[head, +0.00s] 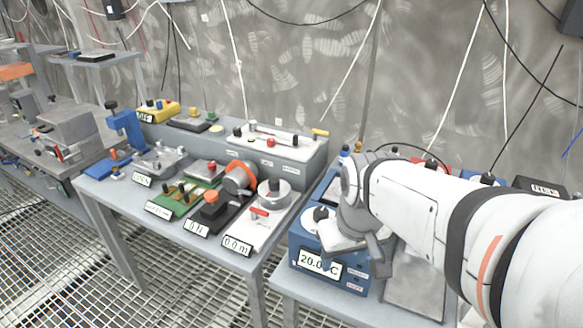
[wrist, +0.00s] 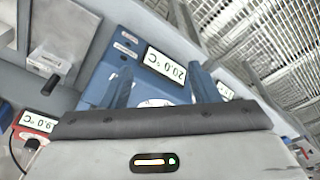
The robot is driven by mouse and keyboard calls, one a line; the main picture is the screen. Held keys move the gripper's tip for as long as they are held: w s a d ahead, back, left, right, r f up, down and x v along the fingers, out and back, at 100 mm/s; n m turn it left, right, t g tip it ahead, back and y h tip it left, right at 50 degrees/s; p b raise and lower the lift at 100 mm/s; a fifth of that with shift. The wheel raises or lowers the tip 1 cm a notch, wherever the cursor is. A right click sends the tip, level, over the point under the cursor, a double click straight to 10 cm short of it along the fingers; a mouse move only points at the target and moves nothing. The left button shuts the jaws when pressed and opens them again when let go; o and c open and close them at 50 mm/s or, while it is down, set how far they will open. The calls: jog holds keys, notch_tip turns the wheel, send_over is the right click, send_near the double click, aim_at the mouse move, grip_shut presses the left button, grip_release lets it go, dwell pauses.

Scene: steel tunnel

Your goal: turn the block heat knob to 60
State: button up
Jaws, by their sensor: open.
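The blue heater unit (head: 300,250) stands on the right-hand table, with a display (head: 320,264) reading 20.0 °C on its front. A white dial (head: 307,222) with a black knob (head: 320,213) is on its top left. In the wrist view the blue unit (wrist: 97,88) and its display (wrist: 165,67) appear upside down. A white dial edge (wrist: 153,102) shows between my fingers, mostly hidden by my gripper body. My gripper (wrist: 160,75) is open, its two fingers apart over the front of the unit. The head view shows my gripper (head: 350,240) beside the dial; contact is unclear.
A red unit with another 20.0 °C display (wrist: 37,122) is beside the blue one. A grey plate (head: 415,285) lies right of it. The neighbouring table (head: 110,190) is crowded with several instruments. A gap separates the tables.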

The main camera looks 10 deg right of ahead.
jog(key=w+r+n+g, duration=0.1)
jog(key=w+r+n, duration=0.2)
jog(key=w, duration=0.8)
jog(key=n+g, duration=0.1)
jog(key=n, duration=0.2)
send_over(321, 211)
jog(key=shift+s+r, duration=0.15)
jog(key=shift+w+n, duration=0.2)
jog(key=shift+n, duration=0.1)
notch_tip(321, 211, down, 8)
jog(key=shift+r, duration=0.1)
jog(key=shift+c, duration=0.2)
